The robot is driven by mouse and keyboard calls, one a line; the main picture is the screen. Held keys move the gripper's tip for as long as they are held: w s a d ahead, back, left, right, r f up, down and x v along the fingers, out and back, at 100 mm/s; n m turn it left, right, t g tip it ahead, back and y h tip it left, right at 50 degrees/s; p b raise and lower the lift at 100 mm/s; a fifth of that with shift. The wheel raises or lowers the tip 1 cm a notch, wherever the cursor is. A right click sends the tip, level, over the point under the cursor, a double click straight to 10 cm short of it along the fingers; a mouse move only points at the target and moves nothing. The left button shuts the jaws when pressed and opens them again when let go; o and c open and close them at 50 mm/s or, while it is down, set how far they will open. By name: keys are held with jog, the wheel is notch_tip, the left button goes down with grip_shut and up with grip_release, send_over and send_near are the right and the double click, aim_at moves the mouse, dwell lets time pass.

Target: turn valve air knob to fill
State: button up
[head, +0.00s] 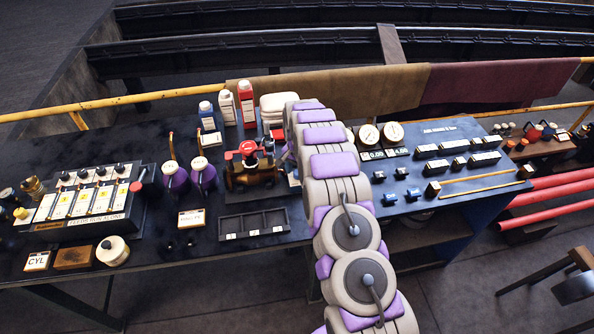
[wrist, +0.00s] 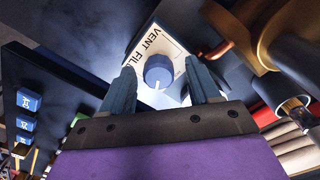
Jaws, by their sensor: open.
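The blue round air knob (wrist: 158,70) sits on a white plate (wrist: 170,42) lettered VENT and FILL in the wrist view. A pale pointer mark on the knob's near edge points down in the picture, toward my gripper. My gripper (wrist: 162,76) is open, with one finger on each side of the knob and gaps visible between them. I cannot tell how deep the fingertips reach along the knob. In the head view, my arm hides the knob and my gripper. A brass valve with a red handwheel (head: 249,150) stands left of my arm.
Brass pipework (wrist: 265,35) is close on the right in the wrist view. A panel with blue blocks (wrist: 26,124) is at the left. On the bench, a black divided tray (head: 254,224), gauges (head: 381,134) and purple-bodied containers (head: 203,175) stand around my arm.

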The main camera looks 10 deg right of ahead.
aim_at(297, 172)
notch_tip(297, 172, up, 17)
jog(key=shift+r+p, duration=0.15)
jog(key=shift+p, duration=0.2)
dwell(0.6)
jog(key=s+r+n+b, duration=0.1)
jog(key=s+r, duration=0.3)
jog(key=s, duration=0.4)
jog(key=s+r+n+g+b, duration=0.1)
jog(key=s+r+n, duration=0.15)
jog(key=s, duration=0.55)
jog(key=s+r+n+b, duration=0.15)
jog(key=s+r, duration=0.25)
jog(key=s, duration=0.4)
jog(key=s+f+n+b, duration=0.1)
jog(key=s+f, duration=0.1)
jog(key=s, duration=1.2)
jog(key=s+f+n+b, duration=0.2)
jog(key=s, duration=1.3)
jog(key=shift+f+g, duration=0.4)
